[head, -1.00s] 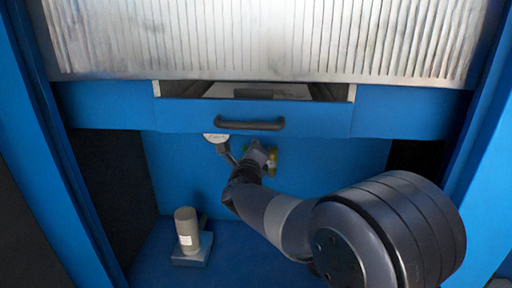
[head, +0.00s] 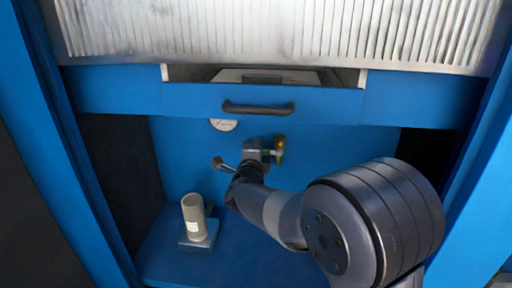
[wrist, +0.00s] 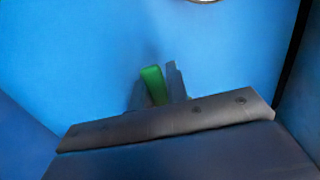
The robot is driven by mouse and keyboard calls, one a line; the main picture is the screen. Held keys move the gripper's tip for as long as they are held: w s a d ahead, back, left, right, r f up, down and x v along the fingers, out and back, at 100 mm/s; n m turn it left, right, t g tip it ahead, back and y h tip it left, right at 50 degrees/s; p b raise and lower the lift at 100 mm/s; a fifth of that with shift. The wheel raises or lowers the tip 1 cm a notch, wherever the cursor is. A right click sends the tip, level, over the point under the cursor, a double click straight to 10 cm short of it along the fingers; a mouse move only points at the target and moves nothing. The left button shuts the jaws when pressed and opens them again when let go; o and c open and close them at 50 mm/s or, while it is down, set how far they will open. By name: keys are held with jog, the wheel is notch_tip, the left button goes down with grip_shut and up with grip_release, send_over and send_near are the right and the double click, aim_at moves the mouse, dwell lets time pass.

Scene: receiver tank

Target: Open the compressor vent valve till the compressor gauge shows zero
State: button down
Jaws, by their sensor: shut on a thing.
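The compressor vent valve (head: 279,149) is a small brass fitting on the blue back panel, below the drawer. Its green handle (wrist: 153,85) shows in the wrist view, tilted, between my two dark fingers. My gripper (head: 262,152) is at the valve in the head view, and it also shows in the wrist view (wrist: 158,88), shut on the green handle. The white round compressor gauge (head: 224,125) is on the panel to the upper left of the valve. The drawer front hides its top, and its needle is too small to read. Only its lower rim shows in the wrist view (wrist: 205,1).
A blue drawer (head: 205,100) with a black handle (head: 258,108) sticks out above the valve, partly open. A grey cylinder on a base (head: 195,219) stands on the blue floor to the lower left. Dark gaps flank the panel.

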jog(key=shift+f, duration=0.15)
jog(key=c, duration=1.4)
grip_release()
jog(key=s, duration=1.1)
jog(key=shift+a, duration=0.2)
jog(key=shift+w, duration=0.15)
jog(key=shift+m, duration=0.3)
jog(key=w, duration=1)
jog(key=shift+w+d+r, duration=0.2)
jog(key=shift+w+r, duration=0.05)
jog(key=shift+w, duration=0.1)
